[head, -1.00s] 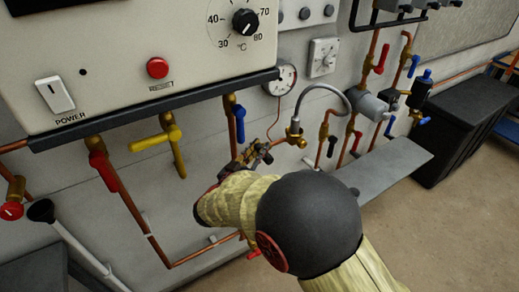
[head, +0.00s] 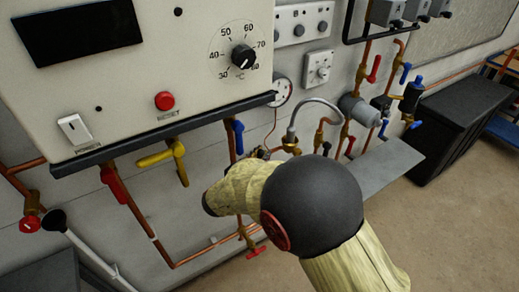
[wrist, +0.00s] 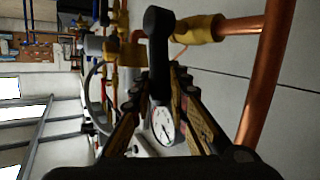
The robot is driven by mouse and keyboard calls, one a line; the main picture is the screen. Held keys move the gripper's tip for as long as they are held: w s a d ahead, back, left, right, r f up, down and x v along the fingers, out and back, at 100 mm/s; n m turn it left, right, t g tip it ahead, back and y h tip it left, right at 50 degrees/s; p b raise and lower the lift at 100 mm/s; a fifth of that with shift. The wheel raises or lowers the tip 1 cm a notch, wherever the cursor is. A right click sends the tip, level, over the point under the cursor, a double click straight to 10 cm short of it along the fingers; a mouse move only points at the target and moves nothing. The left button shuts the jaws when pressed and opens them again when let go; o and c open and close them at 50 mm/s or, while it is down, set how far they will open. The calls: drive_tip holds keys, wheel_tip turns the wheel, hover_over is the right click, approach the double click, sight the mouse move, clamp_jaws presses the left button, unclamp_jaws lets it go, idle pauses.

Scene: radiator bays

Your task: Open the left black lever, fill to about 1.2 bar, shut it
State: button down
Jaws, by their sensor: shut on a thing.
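The black lever (wrist: 157,50) stands in front of a brass valve body (wrist: 200,28) in the wrist view. My gripper (wrist: 158,82) has its two fingers on either side of the lever's end and is shut on it. The round white pressure gauge (wrist: 161,124) shows between the fingers, its reading too small to tell. In the head view the gauge (head: 283,91) is partly covered by the boiler's lower edge. There my own arm hides most of the gripper and the lever. The grey filling hose (head: 315,103) curves to the right of the gauge.
The boiler casing (head: 150,70) overhangs the pipes. Yellow (head: 160,156), blue (head: 238,136) and red (head: 115,184) handles are nearby on the left. A copper pipe (wrist: 264,70) runs close beside the gripper. A grey shelf (head: 385,168) juts out at right.

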drive_tip(key=shift+w+d+r+m+g+y+p, duration=0.1)
drive_tip(key=shift+w+d+m+g+y+p, duration=0.3)
drive_tip(key=shift+p, duration=0.7)
drive_tip(key=shift+s, duration=0.15)
drive_tip(key=shift+a, duration=0.1)
drive_tip(key=c, duration=1.8)
unclamp_jaws()
drive_tip(key=shift+o, duration=0.6)
drive_tip(key=shift+s, duration=0.1)
drive_tip(key=v, duration=1.1)
drive_tip(key=shift+s+r, duration=0.2)
drive_tip(key=shift+s, duration=0.1)
drive_tip(key=shift+a, duration=0.15)
drive_tip(key=shift+c, duration=0.7)
